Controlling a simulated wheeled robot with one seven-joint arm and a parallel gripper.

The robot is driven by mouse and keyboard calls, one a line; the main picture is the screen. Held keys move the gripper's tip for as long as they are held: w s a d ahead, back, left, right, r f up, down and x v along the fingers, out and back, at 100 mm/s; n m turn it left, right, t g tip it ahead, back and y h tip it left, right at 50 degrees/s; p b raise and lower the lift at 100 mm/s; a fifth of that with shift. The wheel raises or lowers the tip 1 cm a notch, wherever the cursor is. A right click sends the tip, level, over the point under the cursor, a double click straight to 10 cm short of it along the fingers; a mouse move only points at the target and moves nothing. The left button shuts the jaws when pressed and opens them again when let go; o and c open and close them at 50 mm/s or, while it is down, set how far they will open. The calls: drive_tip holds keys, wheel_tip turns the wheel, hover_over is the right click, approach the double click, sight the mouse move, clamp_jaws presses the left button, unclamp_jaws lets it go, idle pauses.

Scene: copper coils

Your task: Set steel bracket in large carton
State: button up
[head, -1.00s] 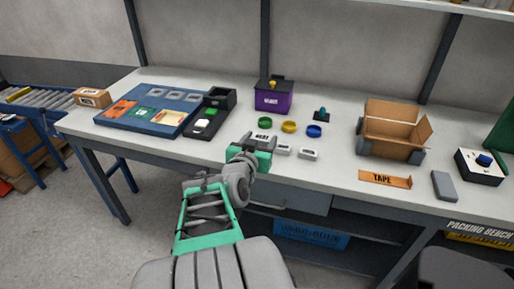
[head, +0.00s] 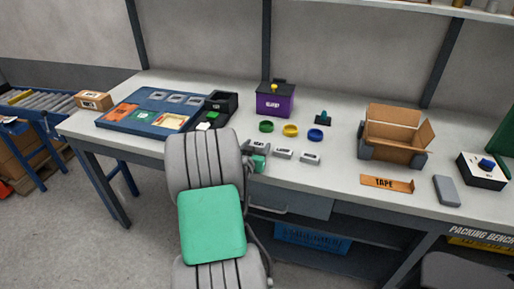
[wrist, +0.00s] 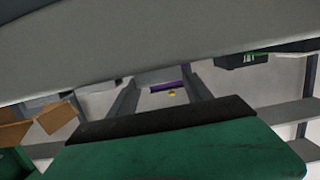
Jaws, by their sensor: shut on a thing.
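The large carton (head: 393,154) is an open brown box with its flaps up, at the right of the bench in the head view. At the left edge of the wrist view, brown flaps (wrist: 57,117) show. My gripper (head: 258,152) is low at the bench's front edge, left of the carton and apart from it. Its jaws are shut on a small grey labelled block (head: 259,144), also between the fingers in the wrist view (wrist: 163,77). The label is unreadable, so I cannot confirm it is the steel bracket. My forearm hides part of the bench front.
Two similar grey blocks (head: 284,153) (head: 310,158) lie to the right. Behind are coloured rings (head: 290,130) and a purple box (head: 275,101). An orange tape piece (head: 387,184) lies before the carton. A blue tray (head: 119,123) and black holder (head: 221,102) are left.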

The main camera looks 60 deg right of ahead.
drive_tip(key=shift+f, duration=0.4)
drive_tip(key=o, duration=1.3)
drive_tip(key=shift+o, duration=0.2)
drive_tip(key=shift+r, duration=0.15)
